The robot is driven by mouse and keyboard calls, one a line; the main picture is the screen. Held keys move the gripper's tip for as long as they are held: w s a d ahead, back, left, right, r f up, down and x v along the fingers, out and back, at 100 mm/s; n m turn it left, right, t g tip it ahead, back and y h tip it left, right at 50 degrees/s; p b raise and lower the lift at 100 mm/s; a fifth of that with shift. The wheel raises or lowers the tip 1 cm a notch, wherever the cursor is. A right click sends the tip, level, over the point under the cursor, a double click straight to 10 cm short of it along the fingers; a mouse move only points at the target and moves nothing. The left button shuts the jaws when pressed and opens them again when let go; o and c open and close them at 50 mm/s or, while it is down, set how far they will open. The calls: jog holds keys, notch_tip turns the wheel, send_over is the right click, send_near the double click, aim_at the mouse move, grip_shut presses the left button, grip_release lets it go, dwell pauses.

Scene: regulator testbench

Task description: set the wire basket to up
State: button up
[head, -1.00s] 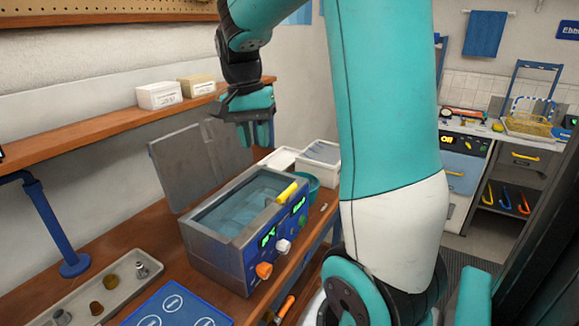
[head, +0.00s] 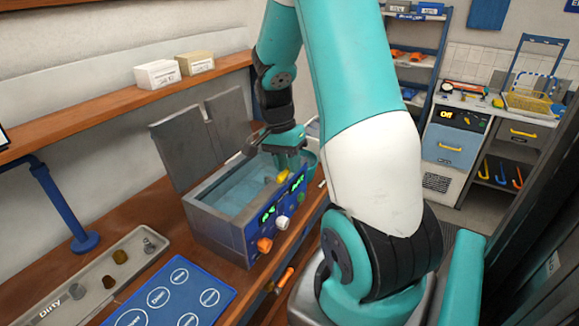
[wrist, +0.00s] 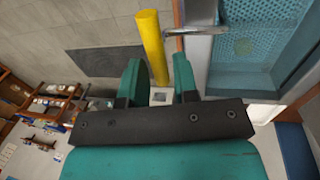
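The wire basket (wrist: 255,50) shows in the wrist view as a blue-green mesh inside the bath, under the water. A yellow handle (wrist: 152,45) stands outside the bath wall, joined to a metal rod crossing the rim. In the head view the yellow handle (head: 283,176) is at the bath's right side, partly hidden by my gripper (head: 291,158). In the wrist view my gripper (wrist: 158,82) is open, with the handle's near end between its two fingertips and visible gaps on both sides. The basket sits low in the bath (head: 215,229).
The bath's grey lid (head: 178,155) stands open behind it. A tray of small parts (head: 85,285) and a blue mat (head: 170,300) lie at the front left. A shelf (head: 120,110) with two boxes runs along the wall. Another yellow basket (head: 527,102) is on the far counter.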

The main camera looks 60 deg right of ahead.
jog(key=shift+s+f, duration=0.15)
jog(key=shift+f, duration=0.75)
jog(key=shift+c, duration=0.2)
grip_shut()
notch_tip(320, 180, up, 7)
jog(key=p, duration=0.5)
jog(key=shift+r, duration=0.1)
jog(key=shift+o, duration=0.2)
grip_release()
